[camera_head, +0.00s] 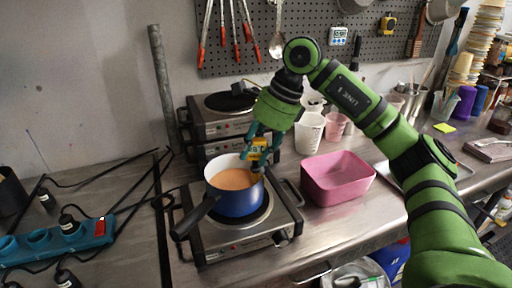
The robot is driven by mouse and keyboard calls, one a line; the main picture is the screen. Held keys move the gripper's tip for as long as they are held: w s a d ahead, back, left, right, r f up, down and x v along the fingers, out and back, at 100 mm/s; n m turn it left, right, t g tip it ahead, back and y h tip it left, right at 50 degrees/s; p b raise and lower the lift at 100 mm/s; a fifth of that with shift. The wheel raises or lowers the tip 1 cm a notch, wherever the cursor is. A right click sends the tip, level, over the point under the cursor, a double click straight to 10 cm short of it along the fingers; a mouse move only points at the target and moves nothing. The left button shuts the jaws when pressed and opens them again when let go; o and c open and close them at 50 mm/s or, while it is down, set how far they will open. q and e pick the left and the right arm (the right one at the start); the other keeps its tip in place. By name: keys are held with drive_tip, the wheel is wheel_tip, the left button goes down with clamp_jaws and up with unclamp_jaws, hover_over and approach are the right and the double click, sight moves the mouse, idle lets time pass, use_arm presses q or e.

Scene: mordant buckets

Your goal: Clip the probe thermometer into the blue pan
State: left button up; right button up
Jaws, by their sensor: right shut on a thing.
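The blue pan (236,204) stands on the front hot plate (207,243), its dark handle pointing to the lower left. It holds an orange-brown liquid. My right gripper (258,160) is above the pan's right rear rim, pointing down. It is shut on a small yellow thing with a dark face, which looks like the probe thermometer (258,145). The lower part of the thermometer is hard to make out, and I cannot tell whether it touches the rim. My left gripper is not in view.
A pink tub (337,178) stands right of the hot plate. Stacked hot plates (222,125) and white cups (309,132) are behind. A blue power strip (58,243) with cables lies at the left. A pegboard (290,45) with tools hangs on the wall.

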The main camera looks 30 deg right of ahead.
drive_tip(key=o, duration=1.2)
drive_tip(key=v, duration=1.2)
